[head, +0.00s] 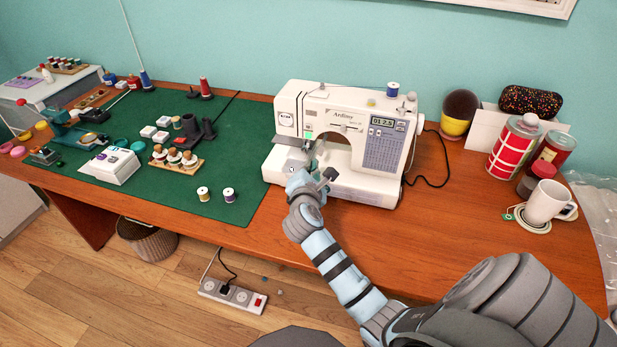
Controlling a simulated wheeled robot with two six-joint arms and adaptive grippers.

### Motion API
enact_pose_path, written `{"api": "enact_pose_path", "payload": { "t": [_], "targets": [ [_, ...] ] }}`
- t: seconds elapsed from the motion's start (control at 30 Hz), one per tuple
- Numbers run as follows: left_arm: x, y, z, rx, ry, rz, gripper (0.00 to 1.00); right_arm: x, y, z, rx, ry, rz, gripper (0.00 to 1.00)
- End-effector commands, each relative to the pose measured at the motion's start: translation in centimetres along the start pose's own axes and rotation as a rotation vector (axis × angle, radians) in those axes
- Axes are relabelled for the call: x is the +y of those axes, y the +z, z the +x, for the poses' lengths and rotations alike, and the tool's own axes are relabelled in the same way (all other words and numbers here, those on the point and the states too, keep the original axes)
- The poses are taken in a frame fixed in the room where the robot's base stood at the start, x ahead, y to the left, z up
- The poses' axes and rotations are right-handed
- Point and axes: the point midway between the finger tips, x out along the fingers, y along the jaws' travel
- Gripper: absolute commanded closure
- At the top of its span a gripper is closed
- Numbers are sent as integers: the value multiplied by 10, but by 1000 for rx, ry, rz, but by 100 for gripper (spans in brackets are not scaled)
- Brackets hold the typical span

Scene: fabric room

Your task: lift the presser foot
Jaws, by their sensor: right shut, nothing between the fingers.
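A white sewing machine (363,120) with a small digital display stands upright on the wooden table, at the middle of the head view. My right gripper (314,168) is in front of the machine's needle area, on its left side. The gripper is shut with nothing seen in it. The presser foot and its lever are too small and too covered by the gripper to make out, so I cannot tell whether the gripper touches them. My left gripper is out of view.
A green mat (235,145) left of the machine holds thread spools, a white box (110,165) and a wooden spool rack (177,160). On the right stand a white mug (545,203), a red flask (512,148) and jars. A black cord (436,158) lies beside the machine.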

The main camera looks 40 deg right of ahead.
Motion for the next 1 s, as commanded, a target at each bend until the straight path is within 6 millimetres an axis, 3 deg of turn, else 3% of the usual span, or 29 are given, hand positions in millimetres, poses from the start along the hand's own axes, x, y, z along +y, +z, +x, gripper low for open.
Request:
{"api": "enact_pose_path", "payload": {
  "t": [0.1,0.3,0.67,1.0],
  "targets": [
    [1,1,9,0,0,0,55,-2,-2,21,-1,-1,-1,100],
    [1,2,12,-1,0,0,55,0,-1,37,1,0,1,100],
    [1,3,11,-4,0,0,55,0,0,38,2,-1,0,100],
    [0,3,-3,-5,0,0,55,0,2,37,1,-18,-50,100]
  ]
}}
